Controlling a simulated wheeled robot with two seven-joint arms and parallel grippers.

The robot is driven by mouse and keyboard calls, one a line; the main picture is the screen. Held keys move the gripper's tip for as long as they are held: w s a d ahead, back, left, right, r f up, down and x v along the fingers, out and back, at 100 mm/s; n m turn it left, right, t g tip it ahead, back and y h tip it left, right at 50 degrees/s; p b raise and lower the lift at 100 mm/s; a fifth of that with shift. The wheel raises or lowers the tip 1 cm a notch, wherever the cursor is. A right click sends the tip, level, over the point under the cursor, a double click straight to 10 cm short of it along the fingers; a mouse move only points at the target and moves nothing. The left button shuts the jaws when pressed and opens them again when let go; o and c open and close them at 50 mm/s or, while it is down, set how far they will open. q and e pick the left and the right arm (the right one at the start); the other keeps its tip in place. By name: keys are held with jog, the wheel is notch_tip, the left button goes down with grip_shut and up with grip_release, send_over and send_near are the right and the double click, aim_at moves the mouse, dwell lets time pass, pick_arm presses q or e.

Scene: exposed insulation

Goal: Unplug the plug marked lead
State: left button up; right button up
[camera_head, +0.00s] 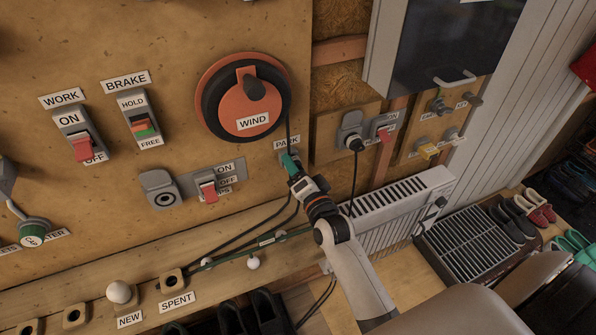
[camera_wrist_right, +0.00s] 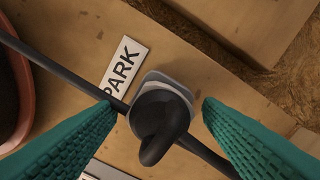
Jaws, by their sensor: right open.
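My right gripper (camera_head: 290,162) is at the wall board just under the PARK label (camera_head: 287,142). In the right wrist view its green fingers are open (camera_wrist_right: 158,105), one on each side of a dark rounded knob or plug (camera_wrist_right: 158,118) on a grey mount. A gap shows on both sides, and a dark cable runs past it. In the head view the gripper hides this piece. A black plug (camera_head: 355,144) sits in a grey wall socket (camera_head: 350,124) to the right, its cable hanging down. I cannot read a lead mark on either. My left gripper is not in view.
The red WIND wheel (camera_head: 243,97) is left of the gripper. A red switch (camera_head: 385,133) stands beside the socket. A white radiator (camera_head: 395,208) and a wooden ledge (camera_head: 215,262) with cables lie below. Shoes (camera_head: 515,215) stand at the right.

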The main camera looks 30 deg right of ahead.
jog(key=s+b, duration=0.1)
jog(key=s, duration=1.1)
jog(key=shift+a+b, duration=0.35)
jog(key=shift+b, duration=0.05)
